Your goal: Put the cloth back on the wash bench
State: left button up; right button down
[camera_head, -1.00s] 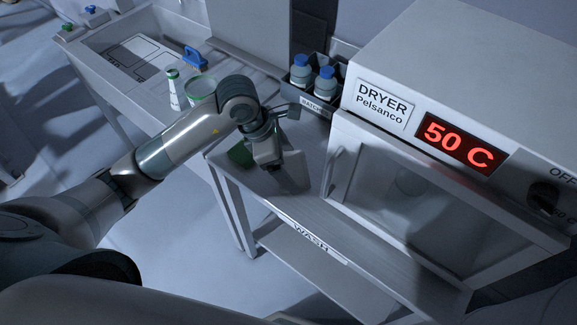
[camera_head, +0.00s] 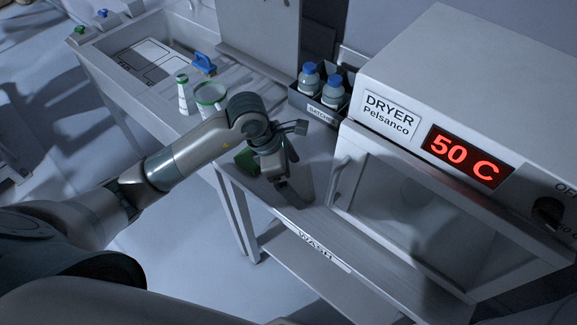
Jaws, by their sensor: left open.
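The wash bench (camera_head: 375,262) carries a WASH label on its front edge and stands in front of the dryer. A small dark green item (camera_head: 246,161), which looks like the cloth, lies at the bench's left end, partly hidden by my left gripper. My left gripper (camera_head: 284,190) points down over the left part of the bench, just right of the green item. It is open, and I see nothing held in it. Whether its fingertips touch the bench is unclear. My right gripper is out of view.
The dryer (camera_head: 415,190) fills the right side, its display reading 50 C. A dark holder (camera_head: 318,108) with two blue-capped bottles stands behind the gripper. A green-rimmed cup (camera_head: 210,97), a bottle (camera_head: 184,97) and a blue-handled brush (camera_head: 203,63) stand by the sink (camera_head: 110,78). The bench's front is clear.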

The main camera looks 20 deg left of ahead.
pick_arm(q)
jog(key=shift+r, duration=0.15)
jog(key=shift+a+r, duration=0.15)
jog(key=shift+r, duration=0.15)
jog(key=b+v, duration=0.4)
jog(key=v, duration=0.7)
jog(key=shift+s+r, duration=0.1)
jog(key=shift+s, duration=0.05)
